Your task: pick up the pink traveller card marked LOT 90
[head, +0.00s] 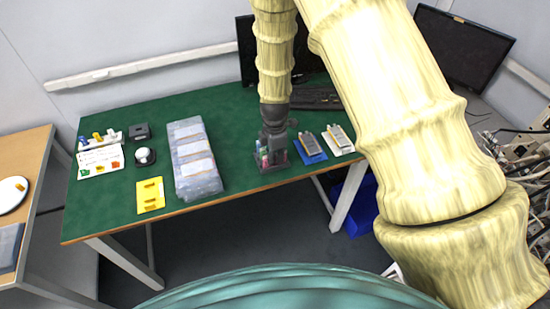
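My gripper (272,148) points down at the front edge of the green table, right of the middle. It is small and dark, and I cannot tell if its fingers are open or shut. Right at its fingers stands a dark holder (273,167) with small coloured upright pieces, one of them a pinkish patch (282,157). No lettering is readable, so I cannot tell whether this is the LOT 90 card. My gripper hides part of the holder.
A plastic-wrapped stack (196,163) lies left of the holder, then a yellow tray (150,203). A blue tray (309,147) and a white tray (340,140) lie to the right. A keyboard (316,98) and a monitor (245,50) stand behind. Green table between stack and holder is bare.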

